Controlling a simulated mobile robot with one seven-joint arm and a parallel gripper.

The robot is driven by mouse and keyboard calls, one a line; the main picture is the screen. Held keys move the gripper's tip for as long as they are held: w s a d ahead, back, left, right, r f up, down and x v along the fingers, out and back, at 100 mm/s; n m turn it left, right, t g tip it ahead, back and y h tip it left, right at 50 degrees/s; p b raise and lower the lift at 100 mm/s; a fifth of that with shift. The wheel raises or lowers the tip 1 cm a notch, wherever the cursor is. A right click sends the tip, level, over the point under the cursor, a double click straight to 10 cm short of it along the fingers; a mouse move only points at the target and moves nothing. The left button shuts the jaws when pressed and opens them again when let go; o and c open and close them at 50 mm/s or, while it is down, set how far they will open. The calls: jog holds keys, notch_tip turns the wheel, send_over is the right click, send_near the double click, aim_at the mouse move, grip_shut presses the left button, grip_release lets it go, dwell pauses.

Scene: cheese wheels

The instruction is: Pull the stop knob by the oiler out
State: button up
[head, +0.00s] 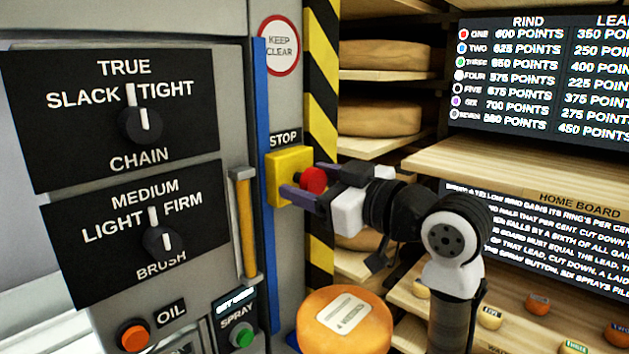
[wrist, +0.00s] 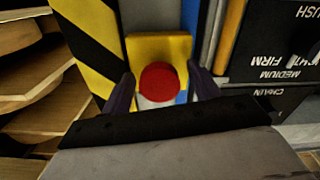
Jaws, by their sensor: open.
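The red stop knob (head: 314,180) stands out from a yellow box (head: 276,172) under a STOP label (head: 284,138). My gripper (head: 304,183) reaches in from the right, with its fingers on either side of the knob. In the wrist view, the red knob (wrist: 158,82) lies between the two dark fingers of my gripper (wrist: 162,88). A gap shows between each finger and the knob, so the fingers are open around it. The yellow box (wrist: 160,48) is just beyond the fingertips. The orange OIL button (head: 133,336) is at the lower left of the machine.
A panel with a chain knob (head: 141,125) and a brush knob (head: 162,241) is at left. A yellow vertical handle (head: 244,225) stands left of the stop box. An orange cheese wheel (head: 345,325) sits below my arm. Shelves with cheese wheels (head: 379,118) are behind.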

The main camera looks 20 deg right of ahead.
jog(key=c, duration=1.3)
jog(key=shift+b+v, duration=0.3)
jog(key=shift+v, duration=0.5)
grip_shut()
jog(key=shift+s, duration=0.1)
jog(key=o, duration=1.3)
grip_release()
jog(key=shift+d, duration=0.1)
jog(key=shift+s, duration=0.1)
jog(key=b+v, duration=0.3)
jog(key=v, duration=1)
jog(key=shift+s+d, duration=0.2)
jog(key=shift+s, duration=0.1)
